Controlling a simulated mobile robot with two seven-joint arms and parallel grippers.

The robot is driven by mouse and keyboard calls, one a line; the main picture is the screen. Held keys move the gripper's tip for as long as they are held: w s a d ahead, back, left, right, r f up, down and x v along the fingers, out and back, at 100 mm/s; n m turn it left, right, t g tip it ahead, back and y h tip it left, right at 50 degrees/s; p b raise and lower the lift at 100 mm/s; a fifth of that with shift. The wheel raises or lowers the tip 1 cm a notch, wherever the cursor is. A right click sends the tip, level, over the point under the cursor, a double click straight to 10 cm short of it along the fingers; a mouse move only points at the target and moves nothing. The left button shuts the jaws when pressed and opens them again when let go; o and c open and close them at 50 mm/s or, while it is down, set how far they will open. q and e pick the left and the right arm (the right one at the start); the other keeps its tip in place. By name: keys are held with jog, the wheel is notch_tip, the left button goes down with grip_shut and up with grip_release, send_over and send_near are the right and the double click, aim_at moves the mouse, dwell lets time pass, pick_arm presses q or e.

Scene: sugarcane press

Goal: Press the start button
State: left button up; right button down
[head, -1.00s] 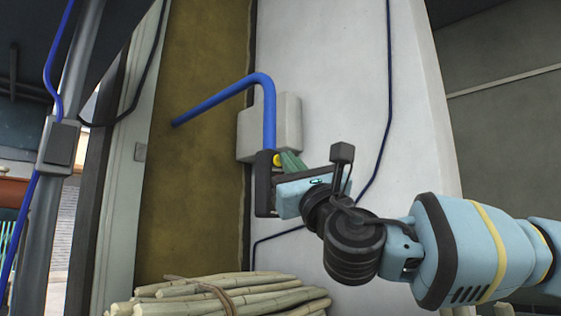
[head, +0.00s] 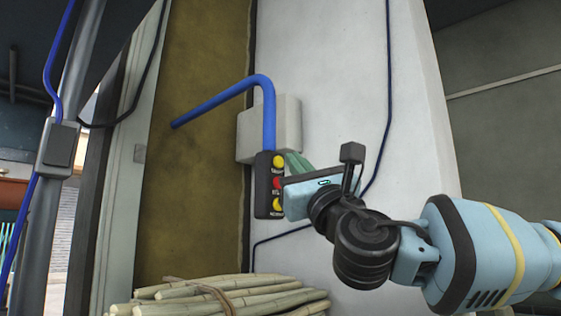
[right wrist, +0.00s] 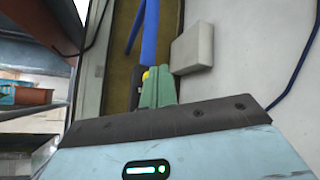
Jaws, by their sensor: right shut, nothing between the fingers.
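A black control box (head: 263,185) hangs at the end of a blue conduit, with a yellow button (head: 278,161) at the top, a red button (head: 278,183) in the middle and another yellow button (head: 278,204) at the bottom. Small white labels sit below the buttons, too small to read surely. My right gripper (head: 294,160) has green fingers, shut and empty, just right of the top yellow button in the head view. I cannot tell whether they touch it. In the right wrist view the shut fingers (right wrist: 158,88) partly cover the box, with a yellow button (right wrist: 146,75) showing beside them. My left gripper is out of view.
A pale box (head: 285,125) is fixed to the white wall behind the conduit (head: 268,110). A tied bundle of cane (head: 220,297) lies below the control box. A grey post (head: 58,150) stands at the left. A dark cable (head: 388,90) runs down the wall.

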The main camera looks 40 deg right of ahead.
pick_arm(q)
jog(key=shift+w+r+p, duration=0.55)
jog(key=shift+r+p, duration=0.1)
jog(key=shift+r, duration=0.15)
pick_arm(e)
jog(key=s, duration=0.5)
jog(key=shift+d, duration=0.25)
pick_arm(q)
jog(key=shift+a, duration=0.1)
pick_arm(e)
jog(key=shift+w, duration=0.1)
